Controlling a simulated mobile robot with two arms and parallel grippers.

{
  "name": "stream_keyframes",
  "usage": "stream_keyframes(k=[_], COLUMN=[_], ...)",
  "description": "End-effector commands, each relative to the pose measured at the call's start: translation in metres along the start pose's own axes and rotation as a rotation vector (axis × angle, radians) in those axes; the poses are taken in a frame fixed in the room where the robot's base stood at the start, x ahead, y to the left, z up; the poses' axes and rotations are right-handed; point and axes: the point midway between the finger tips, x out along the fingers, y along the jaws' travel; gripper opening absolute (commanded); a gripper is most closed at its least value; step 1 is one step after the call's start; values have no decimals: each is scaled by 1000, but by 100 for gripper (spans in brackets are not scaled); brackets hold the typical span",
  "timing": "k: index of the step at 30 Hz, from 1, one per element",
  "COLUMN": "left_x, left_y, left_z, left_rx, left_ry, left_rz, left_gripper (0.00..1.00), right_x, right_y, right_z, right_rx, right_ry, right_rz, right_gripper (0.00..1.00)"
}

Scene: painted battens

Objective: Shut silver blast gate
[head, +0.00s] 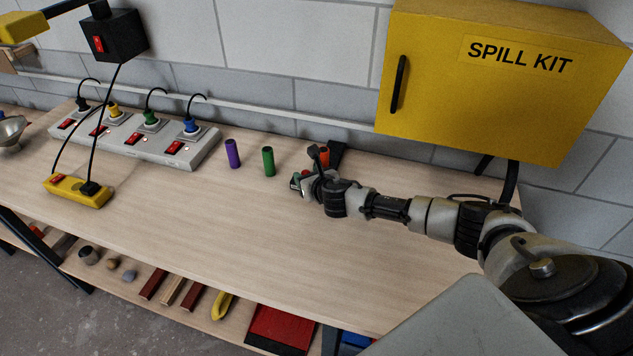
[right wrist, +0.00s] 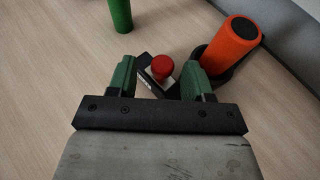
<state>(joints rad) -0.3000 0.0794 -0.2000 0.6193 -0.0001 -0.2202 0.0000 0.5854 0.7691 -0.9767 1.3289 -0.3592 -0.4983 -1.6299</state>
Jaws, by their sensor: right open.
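I cannot make out a silver blast gate in either view. My right gripper (head: 301,184) reaches in from the right over the bench top. In the right wrist view its two green fingers (right wrist: 158,78) are apart, with nothing held between them. Just beyond and between the fingertips is a red round button (right wrist: 162,66) on a small pale and black base. An orange cylinder (right wrist: 233,45) sits in a black holder right of it. My left gripper is not in view.
A purple cylinder (head: 233,154) and a green cylinder (head: 268,161) stand left of my gripper. A grey power strip (head: 150,155) lies further left. A yellow spill kit box (head: 500,80) hangs above my forearm. The front bench is clear.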

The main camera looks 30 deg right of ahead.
Motion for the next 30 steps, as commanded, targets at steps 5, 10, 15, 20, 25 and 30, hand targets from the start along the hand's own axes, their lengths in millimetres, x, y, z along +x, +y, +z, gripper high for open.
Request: stream_keyframes(k=[5,10,15,20,25,30], left_x=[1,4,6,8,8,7], left_y=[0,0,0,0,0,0], left_z=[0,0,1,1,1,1], left_rx=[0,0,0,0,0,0], left_ry=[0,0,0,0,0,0], left_rz=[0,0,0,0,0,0], left_gripper=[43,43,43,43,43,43], right_x=[-28,-58,-81,-93,-96,-96], right_y=[0,1,1,2,2,2], right_z=[-1,-1,-1,0,0,1], right_rx=[-3,-3,-1,0,0,0], right_ry=[1,1,1,1,1,0], right_rz=[2,2,3,2,1,2], right_gripper=[50,50,50,50,50,50])
